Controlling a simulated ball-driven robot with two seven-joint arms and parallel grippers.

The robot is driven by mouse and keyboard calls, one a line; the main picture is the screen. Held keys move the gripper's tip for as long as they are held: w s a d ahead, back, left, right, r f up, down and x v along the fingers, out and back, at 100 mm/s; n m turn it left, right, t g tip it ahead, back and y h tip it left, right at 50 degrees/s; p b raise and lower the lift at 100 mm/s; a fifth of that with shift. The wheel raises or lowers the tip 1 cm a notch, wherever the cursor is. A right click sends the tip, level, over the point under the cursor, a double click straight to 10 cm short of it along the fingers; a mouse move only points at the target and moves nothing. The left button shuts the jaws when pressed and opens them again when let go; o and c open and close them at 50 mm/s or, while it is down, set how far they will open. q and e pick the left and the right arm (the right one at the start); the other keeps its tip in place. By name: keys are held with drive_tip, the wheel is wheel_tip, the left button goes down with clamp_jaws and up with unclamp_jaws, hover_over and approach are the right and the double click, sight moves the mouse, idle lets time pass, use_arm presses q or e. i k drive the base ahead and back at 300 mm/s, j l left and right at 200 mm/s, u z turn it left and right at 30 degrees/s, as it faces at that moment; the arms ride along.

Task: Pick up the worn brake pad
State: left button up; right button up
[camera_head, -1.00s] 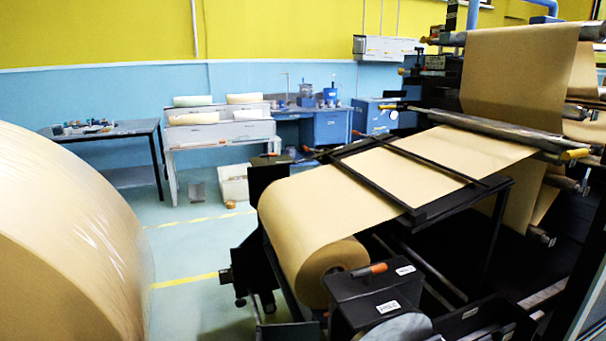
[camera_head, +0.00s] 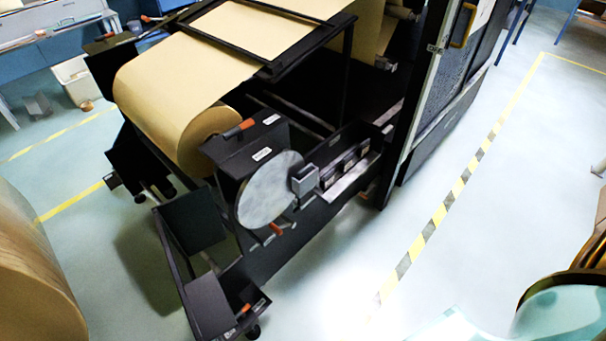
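A grey metal brake disc (camera_head: 268,192) stands on the side of the black roll stand, near the middle of the view. A small grey block (camera_head: 304,180) sits at the disc's right edge. To its right, several dark pad-like blocks (camera_head: 345,166) stand in a row on a light metal ledge. I cannot tell which of these is the worn brake pad. Neither of my grippers is in view.
The kraft roll (camera_head: 190,120) sits in the black stand. Another large roll (camera_head: 35,270) is at the left edge. Pale floor with a yellow-grey striped line (camera_head: 440,212) is open at right.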

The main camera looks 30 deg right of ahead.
sight(306, 169)
drive_tip(key=u, duration=0.35)
drive_tip(key=l+u, duration=0.4)
drive_tip(key=l, duration=0.3)
drive_tip(key=l+u, duration=0.4)
drive_tip(key=l, duration=0.25)
drive_tip(key=k, duration=0.05)
